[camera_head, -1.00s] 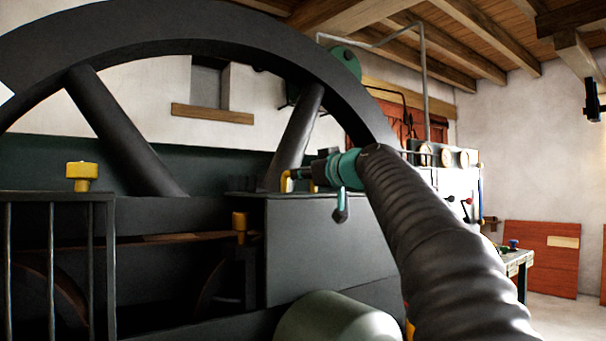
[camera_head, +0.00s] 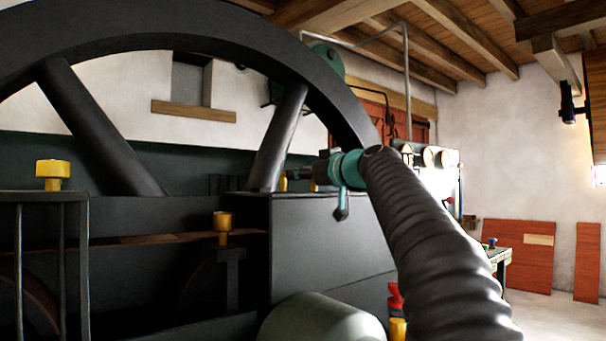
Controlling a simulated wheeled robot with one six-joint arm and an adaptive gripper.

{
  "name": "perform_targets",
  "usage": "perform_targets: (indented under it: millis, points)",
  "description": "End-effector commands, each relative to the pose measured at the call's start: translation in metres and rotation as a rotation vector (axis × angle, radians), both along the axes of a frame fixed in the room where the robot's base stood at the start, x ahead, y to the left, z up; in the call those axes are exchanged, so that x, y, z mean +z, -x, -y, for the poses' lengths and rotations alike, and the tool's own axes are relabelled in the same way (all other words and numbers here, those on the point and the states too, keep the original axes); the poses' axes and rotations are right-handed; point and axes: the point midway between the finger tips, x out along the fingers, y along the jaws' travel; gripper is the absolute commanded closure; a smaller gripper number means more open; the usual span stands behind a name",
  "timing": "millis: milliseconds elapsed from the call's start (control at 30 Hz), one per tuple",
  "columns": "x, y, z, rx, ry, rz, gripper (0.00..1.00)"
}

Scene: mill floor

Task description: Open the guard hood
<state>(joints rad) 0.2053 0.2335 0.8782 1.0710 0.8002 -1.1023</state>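A dark grey box-shaped cover (camera_head: 335,245) stands below the big flywheel and looks like the guard hood, though I cannot be sure. It appears closed, with a flat top. My gripper (camera_head: 298,172), dark-fingered on a teal wrist, is level with the top of this cover and points left. Small yellow parts (camera_head: 283,182) show beside and below the fingers, perhaps a handle. I cannot tell whether the fingers touch them. The fingers are small and seen side-on, so their opening is unclear. My arm hides the cover's right side.
The black flywheel (camera_head: 180,27) rises behind the cover. A railing (camera_head: 45,197) and yellow-topped posts (camera_head: 222,222) stand at left. A rounded grey-green housing (camera_head: 320,322) is in front. A workbench (camera_head: 502,262) and red panels (camera_head: 518,260) stand at right, with open floor there.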

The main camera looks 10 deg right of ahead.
Motion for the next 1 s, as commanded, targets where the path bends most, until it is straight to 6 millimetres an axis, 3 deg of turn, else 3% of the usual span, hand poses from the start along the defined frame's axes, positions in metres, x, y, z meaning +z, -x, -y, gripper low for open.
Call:
perform_targets:
  millis: [267,733,1000]
  points:
    - [0.000,0.006,0.005,-0.003,-0.001,-0.001,0.57]
    - [0.000,0.081,0.042,-0.004,0.000,0.000,0.57]
    - [0.000,0.104,0.054,-0.001,0.000,-0.001,0.57]
